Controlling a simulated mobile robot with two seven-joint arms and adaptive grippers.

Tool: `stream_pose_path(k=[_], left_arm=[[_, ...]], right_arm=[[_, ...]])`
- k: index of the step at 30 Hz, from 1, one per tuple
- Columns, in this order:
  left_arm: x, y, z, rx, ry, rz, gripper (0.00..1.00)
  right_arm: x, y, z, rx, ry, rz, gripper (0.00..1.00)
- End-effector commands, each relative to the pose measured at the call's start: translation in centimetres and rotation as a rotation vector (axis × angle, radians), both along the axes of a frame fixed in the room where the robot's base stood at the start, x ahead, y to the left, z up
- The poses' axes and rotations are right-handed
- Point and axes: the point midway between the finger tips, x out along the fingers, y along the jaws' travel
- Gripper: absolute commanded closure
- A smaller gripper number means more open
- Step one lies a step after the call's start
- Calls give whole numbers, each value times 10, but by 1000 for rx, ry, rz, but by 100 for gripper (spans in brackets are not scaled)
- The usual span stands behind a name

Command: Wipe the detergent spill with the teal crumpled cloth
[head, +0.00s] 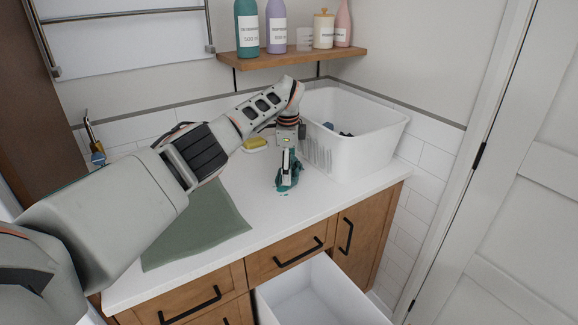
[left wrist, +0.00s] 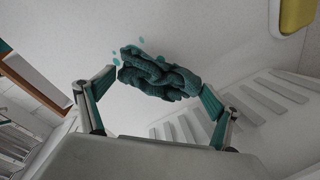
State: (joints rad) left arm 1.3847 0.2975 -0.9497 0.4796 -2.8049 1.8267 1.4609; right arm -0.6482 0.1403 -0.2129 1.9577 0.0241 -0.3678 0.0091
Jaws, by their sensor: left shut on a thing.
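My left gripper (head: 287,179) points down over the white counter. It is shut on the teal crumpled cloth (left wrist: 160,75), which sits between its two fingers in the left wrist view. In the head view the cloth (head: 288,182) shows low at the fingertips, at or just above the counter. Small teal drops of the detergent spill (left wrist: 141,41) show beside the cloth in the left wrist view. The rest of the spill, if any, is hidden by the cloth and gripper. My right gripper is not in view.
A white basket (head: 365,145) with dark items stands right of my gripper. A yellow sponge (head: 255,142) lies on a dish behind it. A green mat (head: 205,228) covers the counter's left. A shelf (head: 290,62) holds bottles above. A drawer (head: 320,295) is open below.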

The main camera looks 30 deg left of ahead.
Motion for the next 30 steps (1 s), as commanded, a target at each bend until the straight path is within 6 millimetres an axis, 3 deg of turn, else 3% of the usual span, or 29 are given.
stream_pose_path(k=[30], left_arm=[[0,0,-18,-1,1,1,26]], right_arm=[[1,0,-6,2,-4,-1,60]])
